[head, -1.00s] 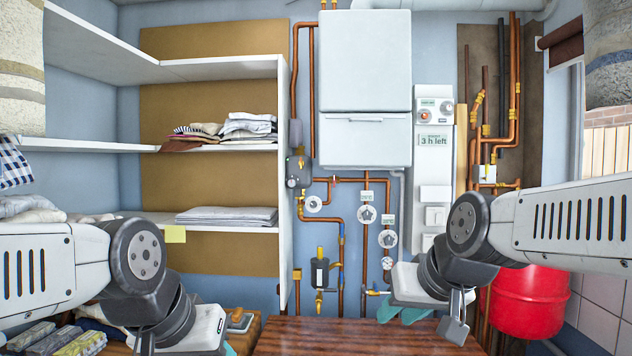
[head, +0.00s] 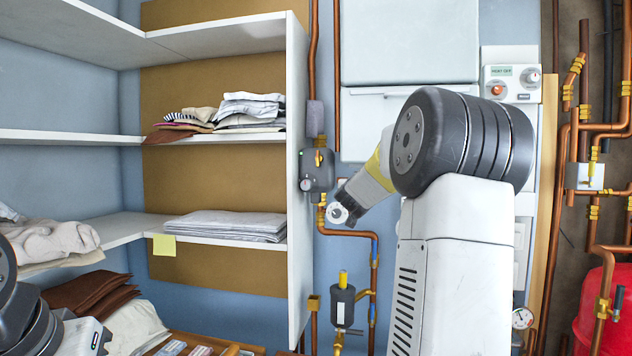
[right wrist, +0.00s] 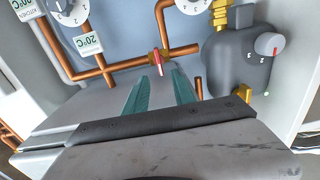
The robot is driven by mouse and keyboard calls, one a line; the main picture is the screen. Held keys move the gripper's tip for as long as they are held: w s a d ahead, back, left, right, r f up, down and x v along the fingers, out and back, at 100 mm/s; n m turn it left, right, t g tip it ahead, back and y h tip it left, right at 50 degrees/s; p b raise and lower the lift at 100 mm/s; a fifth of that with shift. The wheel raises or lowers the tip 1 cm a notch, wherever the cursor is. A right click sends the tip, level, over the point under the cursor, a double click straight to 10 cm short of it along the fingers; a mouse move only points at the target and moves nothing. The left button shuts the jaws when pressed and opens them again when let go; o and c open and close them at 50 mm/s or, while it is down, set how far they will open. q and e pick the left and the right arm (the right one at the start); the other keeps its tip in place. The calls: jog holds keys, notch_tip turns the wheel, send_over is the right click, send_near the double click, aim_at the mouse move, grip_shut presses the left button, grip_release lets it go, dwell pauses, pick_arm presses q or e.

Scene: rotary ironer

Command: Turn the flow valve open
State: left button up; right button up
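In the right wrist view, a small brass valve with a red lever (right wrist: 158,62) sits on a copper pipe; I take it for the flow valve, but no label shows. My right gripper (right wrist: 157,84) is open, its two teal fingers apart and pointing at the valve. The red lever appears between and just beyond the fingertips; contact cannot be told. In the head view my raised right arm hides its gripper and this stretch of pipe. Only part of my left arm shows at the lower left; its gripper is out of frame.
Round white dials (right wrist: 70,10) and copper pipes surround the valve. The shelf's edge panel (head: 298,180) stands left of the pipes.

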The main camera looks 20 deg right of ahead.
jog(key=x, duration=0.8)
jog(key=shift+w+d, duration=0.25)
jog(key=shift+r, duration=0.15)
grip_shut()
